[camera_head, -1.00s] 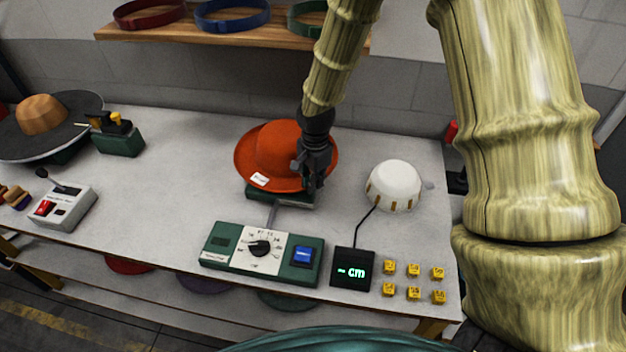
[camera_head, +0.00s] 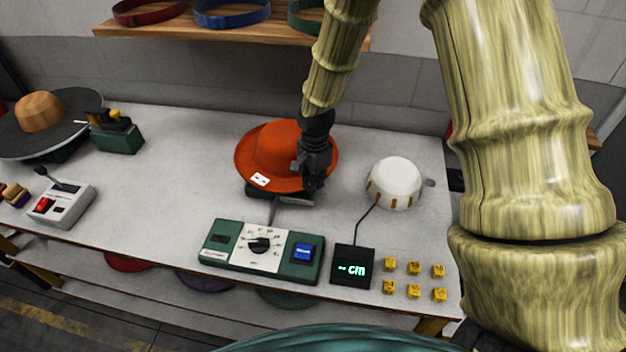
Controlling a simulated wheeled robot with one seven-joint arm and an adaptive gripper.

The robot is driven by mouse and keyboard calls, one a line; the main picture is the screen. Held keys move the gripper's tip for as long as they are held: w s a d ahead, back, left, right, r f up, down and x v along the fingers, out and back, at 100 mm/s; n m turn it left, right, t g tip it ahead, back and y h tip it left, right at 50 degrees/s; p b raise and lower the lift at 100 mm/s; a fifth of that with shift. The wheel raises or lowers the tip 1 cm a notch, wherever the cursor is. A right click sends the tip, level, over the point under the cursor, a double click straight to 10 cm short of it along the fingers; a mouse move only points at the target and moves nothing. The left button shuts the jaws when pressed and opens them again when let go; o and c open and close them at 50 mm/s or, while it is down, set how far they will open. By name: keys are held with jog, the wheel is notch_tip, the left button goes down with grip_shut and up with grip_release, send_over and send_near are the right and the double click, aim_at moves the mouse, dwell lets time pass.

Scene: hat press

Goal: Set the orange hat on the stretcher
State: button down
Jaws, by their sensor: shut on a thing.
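My gripper (camera_head: 312,182) is shut on the right side of the hat's brim. A green control box (camera_head: 262,252) with a dial and a blue button stands in front, joined to the base by a cable.
A white dome (camera_head: 394,182) stands to the right, wired to a black display (camera_head: 352,266) reading "-- cm". Several yellow cubes (camera_head: 414,268) lie at the front right. A shelf (camera_head: 180,26) with hat bands hangs behind.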

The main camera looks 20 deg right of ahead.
jog(key=shift+f, duration=0.15)
jog(key=c, duration=1.5)
grip_release()
jog(key=shift+o, duration=0.2)
